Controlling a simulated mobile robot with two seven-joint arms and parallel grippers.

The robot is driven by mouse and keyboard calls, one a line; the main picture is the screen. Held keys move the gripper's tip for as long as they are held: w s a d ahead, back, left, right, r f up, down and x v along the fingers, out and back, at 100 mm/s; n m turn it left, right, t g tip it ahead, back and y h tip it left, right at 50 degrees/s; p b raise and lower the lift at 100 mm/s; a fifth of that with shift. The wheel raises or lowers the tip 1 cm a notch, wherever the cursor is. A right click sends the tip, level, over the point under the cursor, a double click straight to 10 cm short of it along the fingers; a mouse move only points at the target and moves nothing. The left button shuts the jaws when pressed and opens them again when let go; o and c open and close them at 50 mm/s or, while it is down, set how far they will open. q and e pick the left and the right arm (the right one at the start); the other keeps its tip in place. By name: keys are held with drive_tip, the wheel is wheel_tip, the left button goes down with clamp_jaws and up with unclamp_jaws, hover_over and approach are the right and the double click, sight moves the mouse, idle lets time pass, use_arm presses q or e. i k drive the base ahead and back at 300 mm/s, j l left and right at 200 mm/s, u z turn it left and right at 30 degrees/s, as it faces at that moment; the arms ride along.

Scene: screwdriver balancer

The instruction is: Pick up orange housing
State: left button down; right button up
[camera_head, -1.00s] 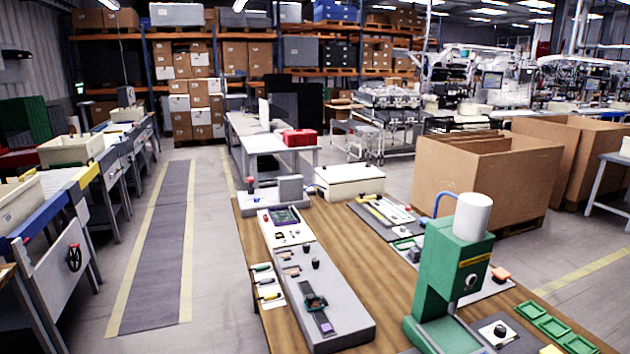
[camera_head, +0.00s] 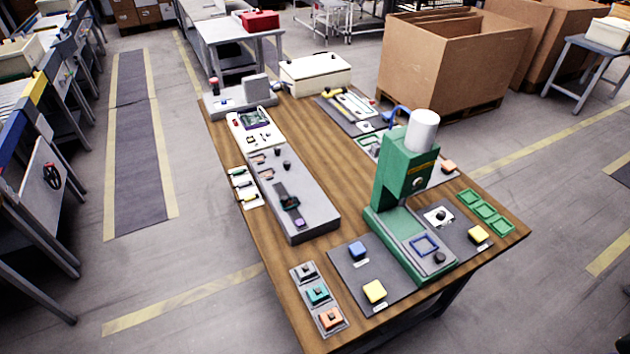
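An orange square piece (camera_head: 330,318) sits in the nearest slot of a grey three-slot holder (camera_head: 303,272) at the table's front left corner. A teal piece (camera_head: 318,294) and a dark grey piece (camera_head: 306,270) sit behind it in the same holder. A second orange piece (camera_head: 448,166) lies on the right side of the table, behind the green press. I cannot tell which orange piece is the housing. Neither of my grippers shows in the view.
The green press (camera_head: 392,180) with its white cylinder stands tall at the table's right. A dark mat (camera_head: 358,290) carries blue and yellow blocks. A long grey fixture (camera_head: 310,227) lies at left. Green trays (camera_head: 486,211) lie at right. Bare wood (camera_head: 335,165) runs between.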

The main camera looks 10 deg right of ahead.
sight(328, 325)
drive_tip(key=z, duration=0.35)
drive_tip(key=i+j+z, duration=0.1)
drive_tip(key=j+z, duration=0.8)
drive_tip(key=k+j+z, duration=0.1)
drive_tip(key=j+z, duration=0.4)
drive_tip(key=j, duration=0.1)
